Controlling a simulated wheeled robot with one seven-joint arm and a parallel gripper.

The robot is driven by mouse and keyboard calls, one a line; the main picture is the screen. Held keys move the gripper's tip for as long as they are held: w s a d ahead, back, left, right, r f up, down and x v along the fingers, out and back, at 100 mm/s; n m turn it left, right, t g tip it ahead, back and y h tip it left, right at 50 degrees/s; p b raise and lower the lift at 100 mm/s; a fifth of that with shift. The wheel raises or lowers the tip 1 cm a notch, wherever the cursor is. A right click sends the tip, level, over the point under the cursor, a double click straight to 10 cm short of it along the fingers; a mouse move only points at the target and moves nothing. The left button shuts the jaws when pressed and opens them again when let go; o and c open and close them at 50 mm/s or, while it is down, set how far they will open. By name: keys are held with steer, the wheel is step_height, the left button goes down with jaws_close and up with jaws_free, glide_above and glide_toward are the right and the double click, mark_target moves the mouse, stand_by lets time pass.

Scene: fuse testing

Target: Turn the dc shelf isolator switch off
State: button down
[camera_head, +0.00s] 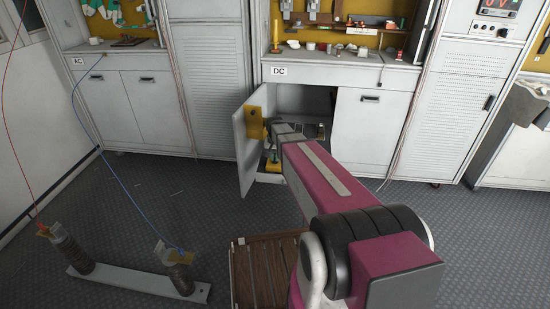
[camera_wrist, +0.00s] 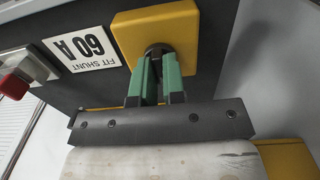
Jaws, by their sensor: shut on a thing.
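The switch is a yellow square plate (camera_wrist: 183,27) with a dark round knob (camera_wrist: 157,48) at its middle, on a dark panel (camera_wrist: 105,85). My gripper (camera_wrist: 160,66) has its two green fingers closed on the knob in the wrist view. In the head view, my arm reaches into the open lower cabinet under the DC sign (camera_head: 279,71). A yellow plate (camera_head: 254,121) shows there beside the end of my arm. The fingertips and knob are too small to make out in that view. No on or off marking is readable.
The white cabinet door (camera_head: 243,150) stands open just left of my arm. In the wrist view, a red button (camera_wrist: 14,85) and a "60 A FIT SHUNT" label (camera_wrist: 84,48) sit left of the switch. A slatted wooden platform (camera_head: 255,272) lies on the floor.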

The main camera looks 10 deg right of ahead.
steer(key=c, duration=1.2)
jaws_free()
step_height(320, 180, up, 11)
steer(key=shift+s+f, duration=0.1)
